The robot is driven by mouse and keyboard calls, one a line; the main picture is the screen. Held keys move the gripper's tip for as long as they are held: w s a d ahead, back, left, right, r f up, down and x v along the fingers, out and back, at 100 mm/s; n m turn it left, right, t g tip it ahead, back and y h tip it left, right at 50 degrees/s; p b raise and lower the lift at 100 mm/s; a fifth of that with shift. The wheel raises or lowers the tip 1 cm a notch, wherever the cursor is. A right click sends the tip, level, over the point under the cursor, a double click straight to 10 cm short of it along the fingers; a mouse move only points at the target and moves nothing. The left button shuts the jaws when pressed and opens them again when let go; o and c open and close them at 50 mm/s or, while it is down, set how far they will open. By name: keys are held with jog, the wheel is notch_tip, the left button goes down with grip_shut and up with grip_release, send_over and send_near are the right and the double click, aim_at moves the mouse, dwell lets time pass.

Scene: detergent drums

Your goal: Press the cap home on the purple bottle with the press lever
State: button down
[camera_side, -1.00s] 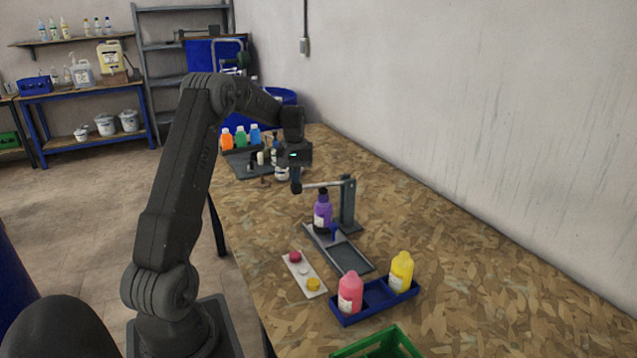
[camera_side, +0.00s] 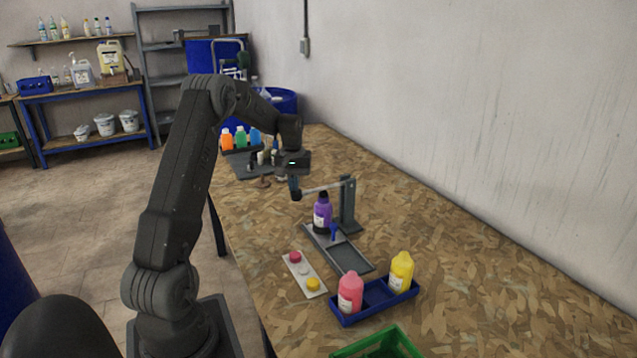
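The purple bottle (camera_side: 322,214) stands upright at the far end of a grey tray (camera_side: 350,257), with a dark cap (camera_side: 322,196) on its top. I cannot tell how deep the cap sits. The press lever (camera_side: 322,189) runs from a grey post (camera_side: 348,205) across above the bottle, tilted down to the left, with a dark end at the left. My gripper (camera_side: 289,178) is at the lever's free left end. The fingers are small and dark here, so I cannot tell whether they touch it or are open.
A blue crate (camera_side: 376,311) holds a pink bottle (camera_side: 350,293) and a yellow bottle (camera_side: 401,271). A white strip (camera_side: 303,274) carries red, white and yellow caps. A green crate (camera_side: 385,345) is at the near edge. Orange, green and blue bottles stand behind my gripper.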

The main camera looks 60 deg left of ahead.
jog(key=shift+f, duration=0.15)
jog(key=shift+w+r, duration=0.25)
jog(key=shift+r, duration=0.65)
jog(key=shift+w+r, duration=0.2)
jog(key=shift+r, duration=1.75)
jog(key=shift+r, duration=2)
